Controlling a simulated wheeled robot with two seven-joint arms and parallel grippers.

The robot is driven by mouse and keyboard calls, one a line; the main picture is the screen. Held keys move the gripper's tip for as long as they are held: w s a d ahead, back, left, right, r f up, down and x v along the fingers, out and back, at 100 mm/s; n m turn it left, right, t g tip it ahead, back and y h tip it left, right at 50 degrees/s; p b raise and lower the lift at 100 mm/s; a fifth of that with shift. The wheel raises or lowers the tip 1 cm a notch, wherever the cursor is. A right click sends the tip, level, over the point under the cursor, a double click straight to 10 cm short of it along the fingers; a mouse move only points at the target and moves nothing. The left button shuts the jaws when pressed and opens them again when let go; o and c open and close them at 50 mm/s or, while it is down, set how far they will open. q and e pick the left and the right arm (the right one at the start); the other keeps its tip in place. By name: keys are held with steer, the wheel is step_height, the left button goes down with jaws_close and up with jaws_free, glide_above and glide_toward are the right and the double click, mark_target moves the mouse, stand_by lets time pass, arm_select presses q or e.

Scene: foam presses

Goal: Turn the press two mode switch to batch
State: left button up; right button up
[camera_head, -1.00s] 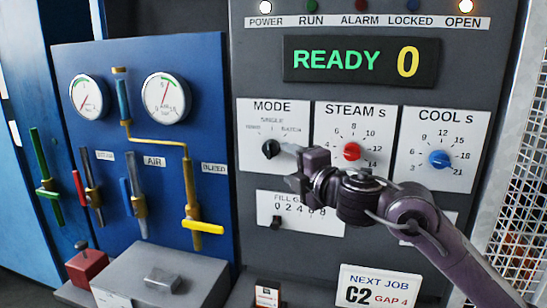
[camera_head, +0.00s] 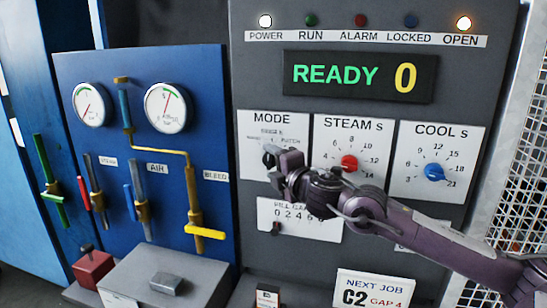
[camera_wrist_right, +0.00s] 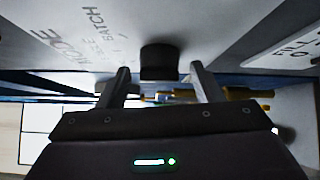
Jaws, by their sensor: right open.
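The mode switch (camera_head: 268,158) is a black knob on the white MODE plate (camera_head: 255,122), on the grey press panel below the READY 0 display. Its small position labels include BATCH on the right; which one it points at cannot be told. My right gripper (camera_head: 276,168) is at the knob's lower right and partly covers the plate. In the right wrist view, the open fingers (camera_wrist_right: 159,72) stand on either side of the black knob (camera_wrist_right: 160,58), with gaps visible; they are not closed on it. My left gripper is not in view.
The red STEAM knob (camera_head: 349,163) and blue COOL knob (camera_head: 433,172) sit to the right, near my right arm. A blue panel (camera_head: 110,150) with gauges and valve levers stands left. A wire mesh guard (camera_head: 515,130) edges the right side.

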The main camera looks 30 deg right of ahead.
steer(key=shift+w+d, duration=0.1)
steer(key=shift+c, duration=0.3)
steer(key=shift+f, duration=0.1)
steer(key=c, duration=0.9)
steer(key=m+t+h+b, duration=0.1)
steer(key=m+b, duration=0.1)
steer(key=b, duration=0.4)
steer(key=f+m+t+h+b, duration=0.1)
steer(key=m+t+b, duration=0.1)
steer(key=b, duration=0.4)
steer(key=m+t+b, duration=0.2)
steer(key=m+b, duration=0.1)
steer(key=b, duration=0.3)
steer(key=shift+w+a+f+h, duration=0.15)
steer(key=shift+a+f+h, duration=0.15)
steer(key=shift+h, duration=0.1)
steer(key=shift+w+r+m+t+h+b, duration=0.15)
steer(key=shift+m+t+h+b, duration=0.15)
steer(key=shift+m+h+b, duration=0.6)
steer(key=o, duration=0.8)
steer(key=shift+o, duration=0.8)
steer(key=shift+r, duration=0.15)
